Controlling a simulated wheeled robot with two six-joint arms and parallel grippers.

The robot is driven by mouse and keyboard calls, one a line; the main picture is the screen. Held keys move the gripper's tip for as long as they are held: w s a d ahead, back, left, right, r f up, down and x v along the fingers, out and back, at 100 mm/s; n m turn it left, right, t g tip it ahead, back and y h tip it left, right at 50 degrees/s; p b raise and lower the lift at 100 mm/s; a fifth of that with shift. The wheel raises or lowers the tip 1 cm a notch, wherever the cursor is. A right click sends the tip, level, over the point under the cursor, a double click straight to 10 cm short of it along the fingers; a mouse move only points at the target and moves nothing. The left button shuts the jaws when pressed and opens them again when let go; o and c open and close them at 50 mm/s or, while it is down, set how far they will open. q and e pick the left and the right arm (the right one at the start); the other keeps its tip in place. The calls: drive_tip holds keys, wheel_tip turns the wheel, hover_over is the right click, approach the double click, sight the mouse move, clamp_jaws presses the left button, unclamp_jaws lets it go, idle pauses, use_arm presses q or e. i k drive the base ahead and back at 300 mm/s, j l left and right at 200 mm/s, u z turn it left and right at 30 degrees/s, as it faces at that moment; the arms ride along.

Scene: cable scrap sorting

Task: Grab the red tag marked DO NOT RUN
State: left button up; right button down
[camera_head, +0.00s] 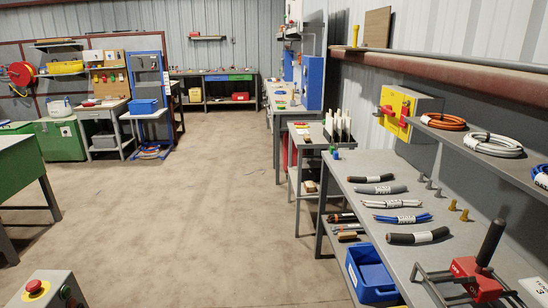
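I cannot make out a red tag with readable DO NOT RUN lettering. A yellow box (401,119) on the right wall carries a red part (404,111), too small to tell whether it is a handle or a tag. A red block with a black lever (476,280) stands on the near end of the right bench, with small unreadable pale marks on it. Neither of my grippers is in view.
The grey right bench (345,166) holds several labelled cable pieces and brass and grey fittings. Coiled cables lie on the wall shelf (520,165) above it. A blue bin (370,272) sits below. A control box (45,290) stands at lower left. The middle floor is clear.

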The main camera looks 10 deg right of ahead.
sight(405, 111)
drive_tip(key=i+j+z, duration=0.1)
drive_tip(key=i+z, duration=0.3)
drive_tip(key=i, duration=0.15)
drive_tip(key=i+j+z, duration=0.25)
drive_tip(key=i+z, duration=0.15)
drive_tip(key=i+j+z, duration=0.4)
drive_tip(key=i+j, duration=0.05)
drive_tip(key=i, duration=0.1)
